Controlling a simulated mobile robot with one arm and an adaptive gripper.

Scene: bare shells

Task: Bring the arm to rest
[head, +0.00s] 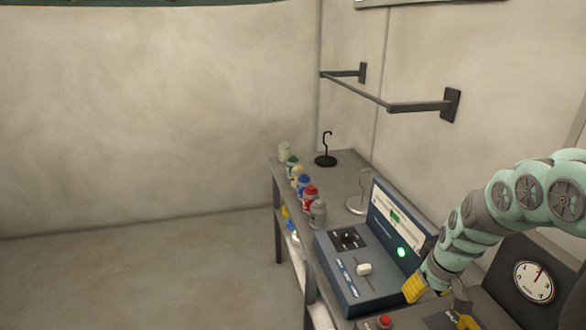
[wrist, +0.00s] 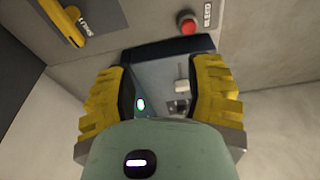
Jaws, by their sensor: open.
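My gripper (wrist: 160,90) is open, with its two yellow ribbed fingers apart and nothing held between them in the wrist view. In the head view my teal arm comes in from the right, and my gripper (head: 437,302) hangs low over the right end of the bench. The blue console (head: 352,285) with a lit green lamp, a dark knob and a pale slider lies just left of my gripper. Its slider (wrist: 182,86) shows between the fingers in the wrist view. I cannot tell whether the fingers touch anything.
A grey bench (head: 345,175) runs along the right wall, with several coloured bottles (head: 303,182) and two hook stands, one black (head: 326,147). A wall rail (head: 370,96) juts out above. A dial panel (head: 533,281) and red button (wrist: 187,24) are nearby. Floor on the left is clear.

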